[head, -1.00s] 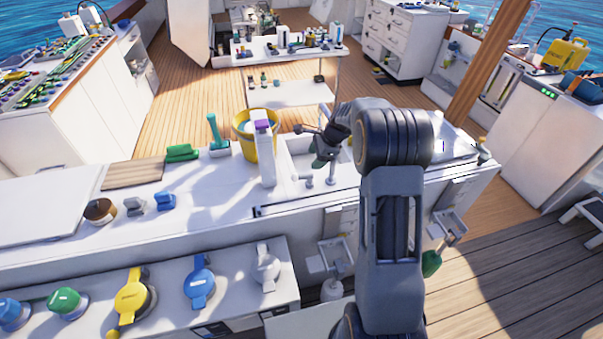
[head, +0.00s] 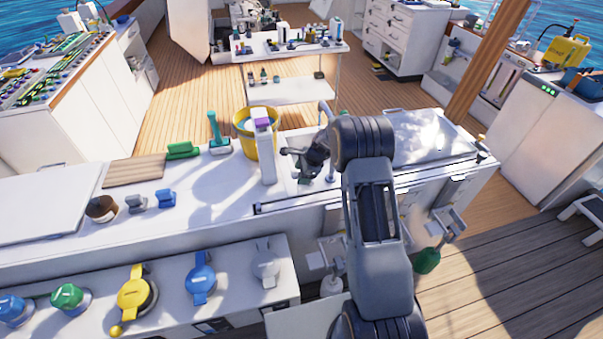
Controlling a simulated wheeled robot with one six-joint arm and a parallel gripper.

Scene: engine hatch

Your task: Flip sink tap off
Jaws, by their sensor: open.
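The sink (head: 294,143) is a pale basin set into the white counter, partly covered by my arm and gripper. A grey curved tap spout (head: 324,108) rises at its back edge. A slim grey upright post (head: 331,168) stands at the sink's front right, close beside my gripper; I cannot tell whether it is the tap's lever. My gripper (head: 297,164) is open and empty over the sink, with its fingers pointing left and down. My arm hides the sink's right side, and I cannot tell whether the gripper touches anything.
A teal-handled brush (head: 215,130) is farther left. A basin of white ice-like material (head: 420,135) lies to the right.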

